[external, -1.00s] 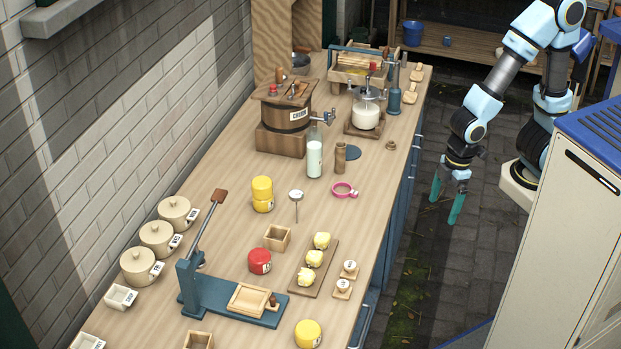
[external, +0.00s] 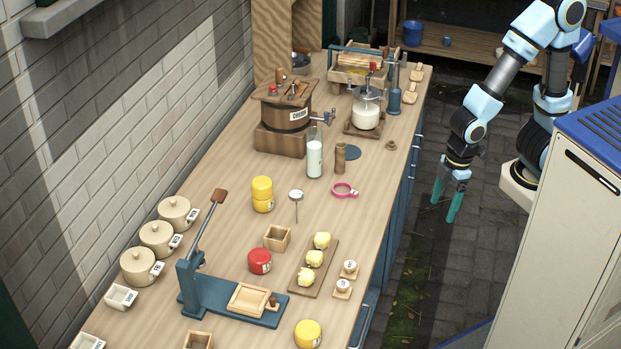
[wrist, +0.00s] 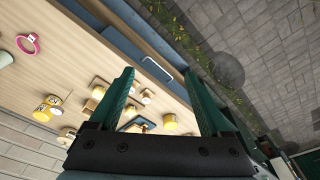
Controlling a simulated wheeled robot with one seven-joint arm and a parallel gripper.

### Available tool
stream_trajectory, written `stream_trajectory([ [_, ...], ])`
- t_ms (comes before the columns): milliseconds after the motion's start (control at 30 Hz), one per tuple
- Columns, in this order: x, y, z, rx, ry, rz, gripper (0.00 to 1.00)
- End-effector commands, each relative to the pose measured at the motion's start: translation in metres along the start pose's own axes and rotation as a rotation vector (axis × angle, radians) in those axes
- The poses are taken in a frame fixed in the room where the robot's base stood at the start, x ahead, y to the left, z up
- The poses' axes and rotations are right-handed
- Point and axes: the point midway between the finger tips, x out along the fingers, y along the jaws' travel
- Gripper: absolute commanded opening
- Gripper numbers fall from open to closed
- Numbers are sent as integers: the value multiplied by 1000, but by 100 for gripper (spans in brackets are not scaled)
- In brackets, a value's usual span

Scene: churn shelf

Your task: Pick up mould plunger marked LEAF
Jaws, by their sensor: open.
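Two small wooden pieces with square bases and white-topped round knobs, which look like mould plungers, stand near the bench's right edge: the farther plunger (external: 350,269) and the nearer plunger (external: 342,288). Their markings are too small to read, so I cannot tell which says LEAF. My gripper (external: 443,208) is open and empty, pointing down over the paving, to the right of the bench and apart from both pieces. In the wrist view the gripper's green fingers (wrist: 158,72) are spread, with the bench edge and small wooden and yellow items between and left of them.
A board with several butter pieces (external: 314,262) lies just left of the plungers. A yellow round tin (external: 308,334), a red tin (external: 260,261) and a blue lever press (external: 190,280) are nearby. The pale cabinet (external: 560,230) stands right; paving between is free.

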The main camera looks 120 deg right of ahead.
Motion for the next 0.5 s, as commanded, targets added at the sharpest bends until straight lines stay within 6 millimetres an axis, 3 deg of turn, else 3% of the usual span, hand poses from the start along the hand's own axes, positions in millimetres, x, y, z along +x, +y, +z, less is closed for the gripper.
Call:
stream_trajectory([
  [300,4,-1,-2,0,7,-1,76],
  [367,11,-2,-8,1,26,-5,76],
  [500,48,-10,-36,10,128,-20,76],
])
